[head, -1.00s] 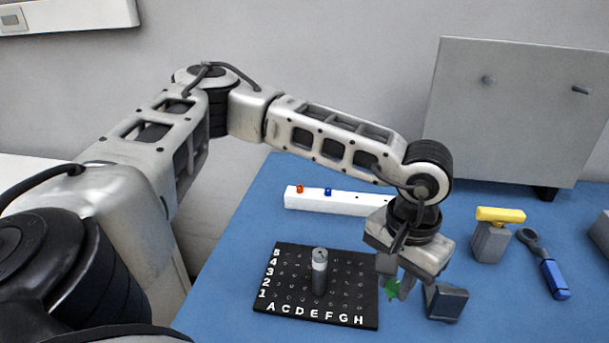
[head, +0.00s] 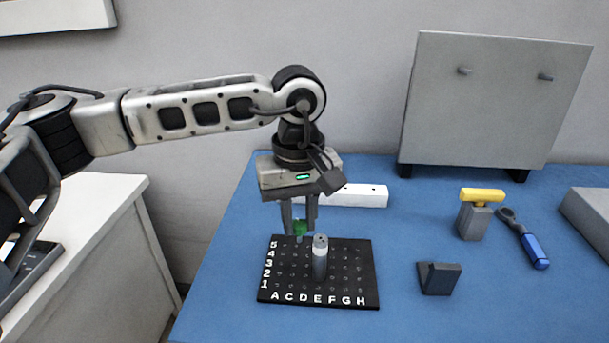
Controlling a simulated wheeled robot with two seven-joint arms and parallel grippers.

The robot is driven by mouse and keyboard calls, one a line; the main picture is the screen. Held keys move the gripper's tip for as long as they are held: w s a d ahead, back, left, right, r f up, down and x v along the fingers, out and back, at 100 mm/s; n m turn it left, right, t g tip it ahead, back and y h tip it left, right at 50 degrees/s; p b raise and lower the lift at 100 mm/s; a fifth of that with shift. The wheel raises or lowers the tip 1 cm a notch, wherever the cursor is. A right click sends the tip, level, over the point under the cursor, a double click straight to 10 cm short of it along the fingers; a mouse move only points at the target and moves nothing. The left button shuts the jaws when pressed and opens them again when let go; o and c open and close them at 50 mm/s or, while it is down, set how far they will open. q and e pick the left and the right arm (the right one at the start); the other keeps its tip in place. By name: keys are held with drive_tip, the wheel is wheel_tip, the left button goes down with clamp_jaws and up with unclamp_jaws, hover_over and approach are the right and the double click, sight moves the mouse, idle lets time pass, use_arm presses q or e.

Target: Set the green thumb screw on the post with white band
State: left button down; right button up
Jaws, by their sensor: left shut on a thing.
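The green thumb screw (head: 300,229) is between the fingertips of my left gripper (head: 299,222), which is shut on it. The gripper points down and holds the screw above the back part of the black lettered board (head: 362,290). A grey post (head: 320,260) with a pale band near its top stands upright on the board, in front and slightly right of the screw in the picture. The screw looks apart from the post. The fingers hide part of the screw. My right gripper is out of view.
A white rail (head: 362,196) lies behind my left gripper. To the right are a dark grey block (head: 438,278), a yellow-topped grey stand (head: 474,220), a blue-handled tool (head: 534,250) and an upright grey panel (head: 480,110). The blue table (head: 400,320) is clear at the front.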

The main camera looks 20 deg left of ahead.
use_arm(q)
wheel_tip(320, 180, up, 6)
drive_tip(key=w+d+n, duration=0.3)
drive_tip(key=n, duration=0.5)
drive_tip(key=shift+n, duration=0.4)
drive_tip(key=f+b, duration=0.4)
drive_tip(key=shift+s+a+f+b, duration=0.1)
drive_tip(key=shift+s+f+b, duration=0.1)
drive_tip(key=shift+b, duration=0.15)
drive_tip(key=shift+r+p, duration=0.3)
drive_tip(key=shift+r, duration=0.05)
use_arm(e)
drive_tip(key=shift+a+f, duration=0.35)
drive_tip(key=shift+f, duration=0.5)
use_arm(q)
drive_tip(key=shift+f, duration=0.1)
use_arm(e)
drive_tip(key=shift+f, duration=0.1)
use_arm(q)
drive_tip(key=shift+f+b, duration=0.6)
drive_tip(key=shift+f, duration=0.4)
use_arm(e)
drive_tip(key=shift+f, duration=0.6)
use_arm(q)
drive_tip(key=shift+f+b, duration=0.5)
drive_tip(key=shift+b, duration=0.1)
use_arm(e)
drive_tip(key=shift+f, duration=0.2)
